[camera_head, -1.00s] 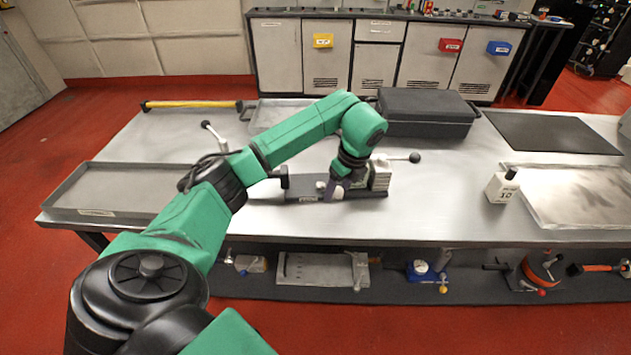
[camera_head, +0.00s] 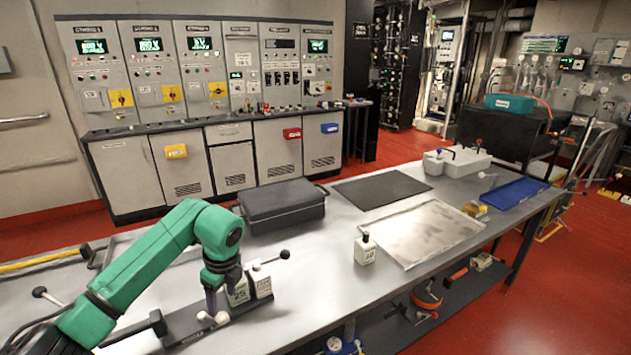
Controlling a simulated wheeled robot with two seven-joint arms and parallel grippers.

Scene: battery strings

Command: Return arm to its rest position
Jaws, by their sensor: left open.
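My left arm (camera_head: 150,260) is green with dark joints and reaches in from the lower left over the workbench (camera_head: 290,250). My left gripper (camera_head: 212,312) points down at the dark-based fixture (camera_head: 190,328). It is open, its fingers close to white pieces on the base; I cannot tell whether they touch. The arm partly hides the fixture. My right gripper is not in view.
A dark lidded case (camera_head: 282,203) stands behind the arm. A yellow-handled bar (camera_head: 40,260) is at the left. Grey cabinets (camera_head: 160,110) line the back wall.

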